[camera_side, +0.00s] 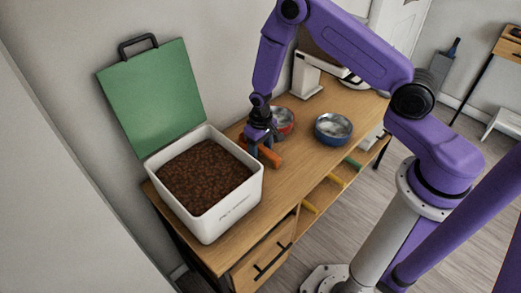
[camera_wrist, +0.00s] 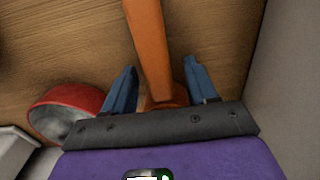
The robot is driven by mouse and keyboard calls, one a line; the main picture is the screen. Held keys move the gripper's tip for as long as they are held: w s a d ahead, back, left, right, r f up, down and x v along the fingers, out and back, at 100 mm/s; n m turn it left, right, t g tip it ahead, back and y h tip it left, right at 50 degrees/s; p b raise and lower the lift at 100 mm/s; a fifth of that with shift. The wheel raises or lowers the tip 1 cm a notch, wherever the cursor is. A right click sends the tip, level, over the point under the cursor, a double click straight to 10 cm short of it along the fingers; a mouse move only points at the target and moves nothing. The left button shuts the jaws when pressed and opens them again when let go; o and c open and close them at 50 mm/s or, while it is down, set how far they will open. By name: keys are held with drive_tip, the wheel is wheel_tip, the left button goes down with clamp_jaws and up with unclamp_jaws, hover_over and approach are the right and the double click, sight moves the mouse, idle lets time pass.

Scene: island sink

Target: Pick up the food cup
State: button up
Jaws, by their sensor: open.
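The food cup appears to be the orange scoop (camera_side: 269,157) lying on the wooden desk, right of the white food bin. In the wrist view its long orange handle (camera_wrist: 148,40) runs up to the top edge, and its wider end sits low between the fingers, partly hidden by my gripper. My gripper (camera_side: 261,149) is over the scoop, pointing down. In the wrist view the two blue fingers of my gripper (camera_wrist: 160,75) are apart, one on each side of the scoop, with visible gaps.
A white bin (camera_side: 226,207) full of brown kibble stands left of the gripper, its green lid (camera_side: 152,95) raised. A red bowl (camera_wrist: 60,110) is close beside the gripper. A blue bowl (camera_side: 333,137) sits farther right. A wall stands behind the desk.

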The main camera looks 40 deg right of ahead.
drive_tip(key=c, duration=1)
drive_tip(key=shift+r, duration=0.1)
drive_tip(key=shift+r, duration=0.6)
drive_tip(key=s+r, duration=0.1)
drive_tip(key=r, duration=0.1)
drive_tip(key=s+r, duration=0.1)
drive_tip(key=r, duration=0.1)
drive_tip(key=s+r, duration=0.2)
drive_tip(key=shift+s+d+r, duration=0.1)
drive_tip(key=shift+d+r, duration=0.1)
drive_tip(key=shift+r, duration=0.2)
drive_tip(key=s+r, duration=0.1)
drive_tip(key=s, duration=0.2)
drive_tip(key=s+r, duration=0.2)
drive_tip(key=s, duration=0.1)
drive_tip(key=s+d+r, duration=0.1)
drive_tip(key=s, duration=0.2)
drive_tip(key=shift+s+r, duration=0.35)
drive_tip(key=shift+s, duration=0.05)
